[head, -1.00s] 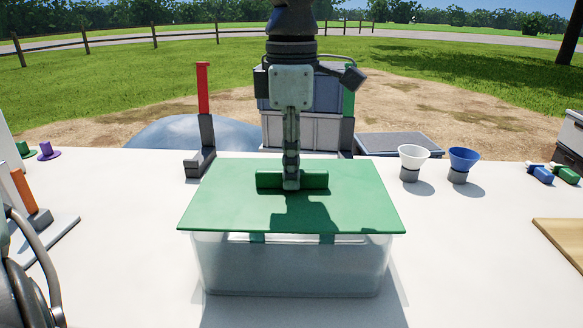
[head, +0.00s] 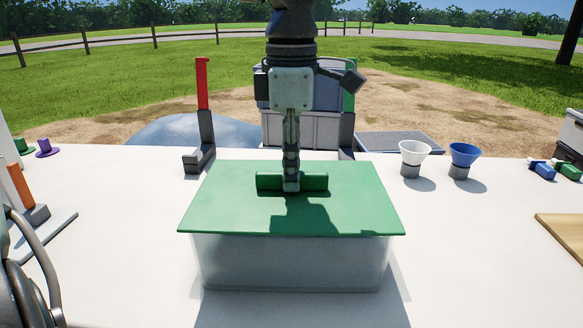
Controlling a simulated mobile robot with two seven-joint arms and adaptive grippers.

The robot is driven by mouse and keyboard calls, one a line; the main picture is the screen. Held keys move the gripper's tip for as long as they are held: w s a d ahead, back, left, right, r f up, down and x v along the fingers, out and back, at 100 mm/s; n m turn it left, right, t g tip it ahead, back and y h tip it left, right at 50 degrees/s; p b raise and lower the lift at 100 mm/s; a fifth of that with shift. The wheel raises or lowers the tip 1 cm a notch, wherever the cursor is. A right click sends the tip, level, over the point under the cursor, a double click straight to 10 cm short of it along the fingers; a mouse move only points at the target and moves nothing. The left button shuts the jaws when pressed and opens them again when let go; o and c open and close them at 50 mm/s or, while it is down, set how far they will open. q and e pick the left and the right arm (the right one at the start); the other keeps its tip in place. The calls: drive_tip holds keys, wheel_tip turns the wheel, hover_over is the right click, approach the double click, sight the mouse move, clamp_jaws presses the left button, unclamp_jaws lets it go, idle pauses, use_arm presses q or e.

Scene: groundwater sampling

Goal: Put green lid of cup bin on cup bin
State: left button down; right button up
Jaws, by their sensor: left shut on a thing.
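The green lid (head: 225,212) is a flat sheet with a raised green handle (head: 316,181) in its middle. My left gripper (head: 291,184) points straight down and is shut on this handle. The translucent cup bin (head: 292,262) stands upright on the white table directly below the lid. The lid lies level over the bin's opening, with its front edge meeting the bin's top and no gap visible there. The lid hides the bin's rim and its inside. My right gripper is not in view.
A white funnel (head: 414,153) and a blue funnel (head: 463,157) stand at right on the white table (head: 480,260). A red-topped post (head: 202,95) and grey crates (head: 300,130) are behind the bin. A wooden board (head: 562,238) lies at the right edge. Table beside the bin is clear.

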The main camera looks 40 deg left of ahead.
use_arm(q)
drive_tip(key=shift+f, duration=0.4)
drive_tip(key=c, duration=1.5)
unclamp_jaws()
drive_tip(key=shift+o, duration=0.2)
drive_tip(key=shift+r, duration=0.1)
wheel_tip(320, 180, up, 12)
